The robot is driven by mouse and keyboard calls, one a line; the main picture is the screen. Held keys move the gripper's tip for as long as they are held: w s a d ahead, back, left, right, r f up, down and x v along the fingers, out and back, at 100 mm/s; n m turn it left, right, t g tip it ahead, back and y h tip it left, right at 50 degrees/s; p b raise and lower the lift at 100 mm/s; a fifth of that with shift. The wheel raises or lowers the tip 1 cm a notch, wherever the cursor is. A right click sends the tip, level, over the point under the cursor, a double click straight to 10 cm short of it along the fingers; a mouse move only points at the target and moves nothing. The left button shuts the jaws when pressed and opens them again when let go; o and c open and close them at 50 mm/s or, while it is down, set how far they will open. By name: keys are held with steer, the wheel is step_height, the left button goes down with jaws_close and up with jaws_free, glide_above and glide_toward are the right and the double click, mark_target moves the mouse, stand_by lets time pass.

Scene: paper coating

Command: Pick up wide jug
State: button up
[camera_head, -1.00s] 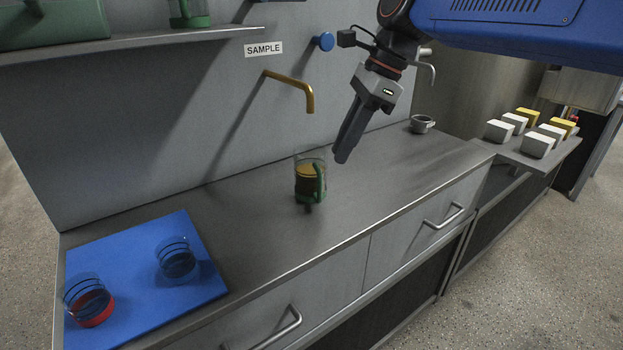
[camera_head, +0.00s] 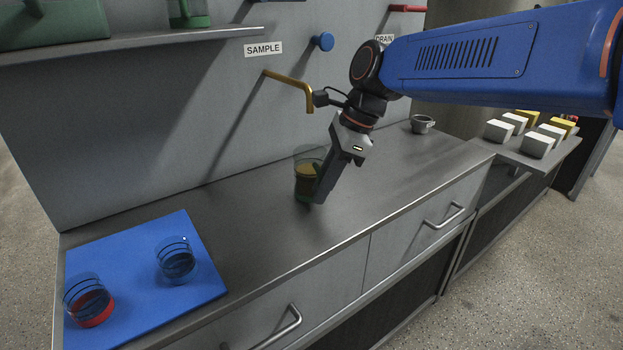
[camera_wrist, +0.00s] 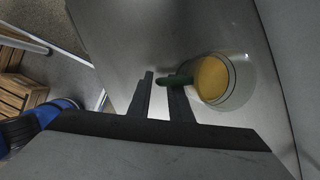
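A clear glass jug (camera_head: 306,178) with a green handle and amber-brown liquid stands upright on the grey counter below the brass tap. In the wrist view the jug (camera_wrist: 216,80) is seen from above, its green handle (camera_wrist: 172,80) pointing left toward my fingers. My gripper (camera_head: 321,196) is low beside the jug, on its handle side, and covers most of the handle in the head view. In the wrist view my gripper (camera_wrist: 163,83) is open, with a gap between its fingers; the handle reaches toward this gap. Contact cannot be told.
A blue mat (camera_head: 130,290) at the front left bears two glass beakers, one with a red base (camera_head: 92,308). A brass tap (camera_head: 292,83) hangs behind the jug. A small grey cup (camera_head: 422,124) stands farther right. The counter front is clear.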

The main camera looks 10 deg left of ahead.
jaws_close()
steer(key=shift+r, duration=0.1)
